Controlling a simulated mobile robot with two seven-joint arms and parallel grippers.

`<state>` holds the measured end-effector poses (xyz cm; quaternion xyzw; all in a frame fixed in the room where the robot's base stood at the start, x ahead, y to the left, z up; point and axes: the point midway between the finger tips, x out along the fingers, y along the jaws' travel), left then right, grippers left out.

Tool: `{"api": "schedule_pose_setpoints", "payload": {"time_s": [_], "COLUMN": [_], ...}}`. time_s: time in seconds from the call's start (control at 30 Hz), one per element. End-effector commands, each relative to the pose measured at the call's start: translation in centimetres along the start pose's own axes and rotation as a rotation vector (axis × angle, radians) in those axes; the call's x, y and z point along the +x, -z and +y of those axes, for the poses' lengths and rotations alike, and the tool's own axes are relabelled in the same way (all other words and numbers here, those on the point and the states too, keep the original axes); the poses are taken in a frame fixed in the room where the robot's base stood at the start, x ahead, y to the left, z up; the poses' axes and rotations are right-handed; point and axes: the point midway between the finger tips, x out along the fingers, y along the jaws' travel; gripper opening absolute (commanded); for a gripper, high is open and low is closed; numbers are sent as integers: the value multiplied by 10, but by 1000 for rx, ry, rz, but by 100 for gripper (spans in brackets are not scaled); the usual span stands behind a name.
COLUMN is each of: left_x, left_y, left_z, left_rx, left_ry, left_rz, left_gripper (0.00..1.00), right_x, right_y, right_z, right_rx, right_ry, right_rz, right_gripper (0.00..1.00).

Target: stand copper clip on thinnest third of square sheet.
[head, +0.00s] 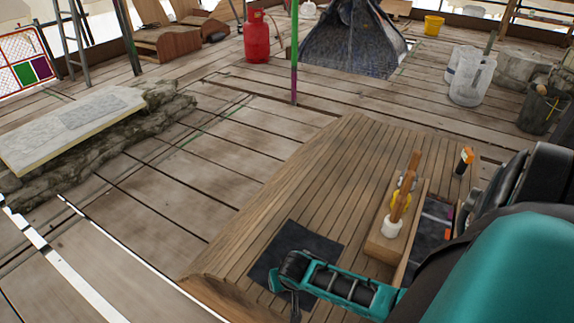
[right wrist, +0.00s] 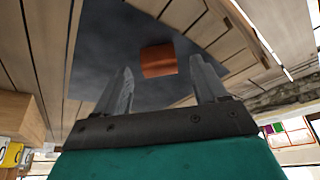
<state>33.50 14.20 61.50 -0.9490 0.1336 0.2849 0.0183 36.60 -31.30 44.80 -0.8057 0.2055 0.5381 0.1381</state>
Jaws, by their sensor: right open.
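The dark square sheet (head: 308,238) lies flat on the slatted wooden table; it also fills much of the right wrist view (right wrist: 95,60). The copper clip (right wrist: 158,60), a small orange-brown block shape, is on the sheet in the right wrist view. It sits between and just past the fingertips, with a gap to each finger. My right gripper (head: 286,292) is open over the near part of the sheet and hides the clip in the head view. I cannot tell the sheet's thirds apart by thickness. My left gripper is not in view.
A wooden block (head: 383,246) with a wooden-handled tool (head: 407,185) stands right of the sheet. A dark tray (head: 432,222) and an orange-and-black item (head: 464,160) are farther right. The slatted tabletop (head: 340,165) behind the sheet is clear.

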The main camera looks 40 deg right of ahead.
Motion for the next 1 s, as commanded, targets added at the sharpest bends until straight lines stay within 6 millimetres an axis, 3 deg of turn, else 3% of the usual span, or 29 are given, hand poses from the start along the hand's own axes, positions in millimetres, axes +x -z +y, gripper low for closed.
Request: {"api": "schedule_pose_setpoints", "payload": {"time_s": [0.03, 0.1, 0.33, 0.5, 0.73, 0.87, 1.0], "left_x": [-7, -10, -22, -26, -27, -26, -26], "left_y": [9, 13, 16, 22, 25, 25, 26], "left_z": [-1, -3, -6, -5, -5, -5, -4], "left_rx": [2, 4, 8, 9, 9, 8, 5], "left_ry": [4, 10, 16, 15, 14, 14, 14], "left_rz": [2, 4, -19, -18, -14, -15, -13], "left_gripper": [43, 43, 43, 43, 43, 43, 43], "right_x": [-17, -34, -79, -97, -102, -116, -156], "right_y": [2, 2, 2, 1, -2, -14, -27], "right_z": [0, 0, 0, 0, -3, -32, -81], "right_rx": [1, 1, 2, 2, -12, -133, -343], "right_ry": [0, 1, 0, -1, 12, 137, 342], "right_rz": [-1, 0, -1, 0, 3, 53, 215], "right_gripper": [72, 72, 72, 72, 72, 72, 72]}}
